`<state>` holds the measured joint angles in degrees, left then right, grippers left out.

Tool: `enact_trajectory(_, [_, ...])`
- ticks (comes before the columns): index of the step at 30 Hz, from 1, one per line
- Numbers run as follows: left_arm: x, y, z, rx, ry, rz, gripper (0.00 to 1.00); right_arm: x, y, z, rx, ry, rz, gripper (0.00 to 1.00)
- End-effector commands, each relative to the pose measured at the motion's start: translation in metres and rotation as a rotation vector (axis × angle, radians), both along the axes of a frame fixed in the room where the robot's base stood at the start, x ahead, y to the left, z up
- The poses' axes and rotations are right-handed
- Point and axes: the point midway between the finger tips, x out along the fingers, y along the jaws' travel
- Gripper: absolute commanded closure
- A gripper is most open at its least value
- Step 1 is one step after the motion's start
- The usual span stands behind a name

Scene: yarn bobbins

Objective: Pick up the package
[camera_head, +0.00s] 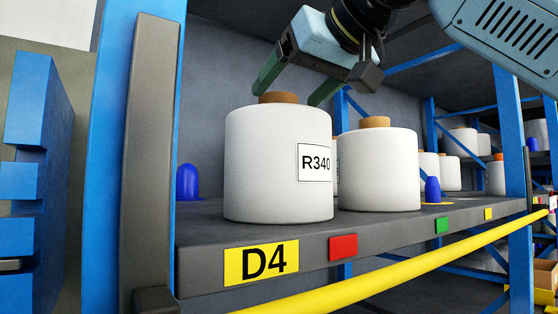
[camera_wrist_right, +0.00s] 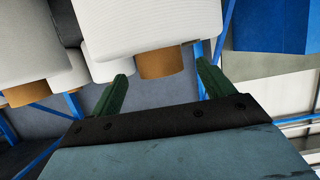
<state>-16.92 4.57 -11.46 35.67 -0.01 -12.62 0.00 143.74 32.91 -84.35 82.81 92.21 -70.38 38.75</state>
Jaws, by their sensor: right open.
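The package is most likely the white yarn bobbin (camera_head: 262,170) labelled R340, with a brown core top, standing upright on the shelf in the head view. My right gripper (camera_head: 292,95) is above it, open, its two green fingers on either side of the brown core (camera_head: 278,98). In the right wrist view, the open green fingers (camera_wrist_right: 160,88) flank a brown core (camera_wrist_right: 161,64) beneath a white bobbin (camera_wrist_right: 150,25); I cannot tell whether they touch it. My left gripper is not in view.
A second white bobbin (camera_head: 378,170) stands close on the right. The grey shelf (camera_head: 207,245) carries a D4 label (camera_head: 261,262). Blue pegs (camera_head: 187,183) stand on it. A yellow rail (camera_head: 400,272) runs along the front, and a blue post (camera_head: 108,120) stands left.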

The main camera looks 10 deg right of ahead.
Motion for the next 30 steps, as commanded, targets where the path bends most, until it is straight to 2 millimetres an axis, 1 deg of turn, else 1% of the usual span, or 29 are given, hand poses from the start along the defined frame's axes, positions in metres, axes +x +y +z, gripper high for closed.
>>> enact_trajectory(2, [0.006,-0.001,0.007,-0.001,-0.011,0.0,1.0,0.01,0.005,0.0,-0.003,0.002,-0.002,0.19])
enact_trajectory(6, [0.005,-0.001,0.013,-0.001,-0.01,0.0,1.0,0.027,0.013,-0.005,-0.002,0.001,-0.001,0.19])
enact_trajectory(9, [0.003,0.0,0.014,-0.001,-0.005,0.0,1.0,0.035,0.015,-0.009,-0.001,0.001,-0.001,0.19])
enact_trajectory(17, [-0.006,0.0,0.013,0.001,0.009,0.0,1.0,0.037,0.016,-0.011,0.001,0.0,0.0,0.19])
enact_trajectory(20, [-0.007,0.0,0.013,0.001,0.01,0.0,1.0,0.037,0.016,-0.011,0.001,0.0,0.0,0.31])
enact_trajectory(30, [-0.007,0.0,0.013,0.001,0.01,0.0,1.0,0.037,0.016,-0.011,0.0,0.0,0.0,0.76])
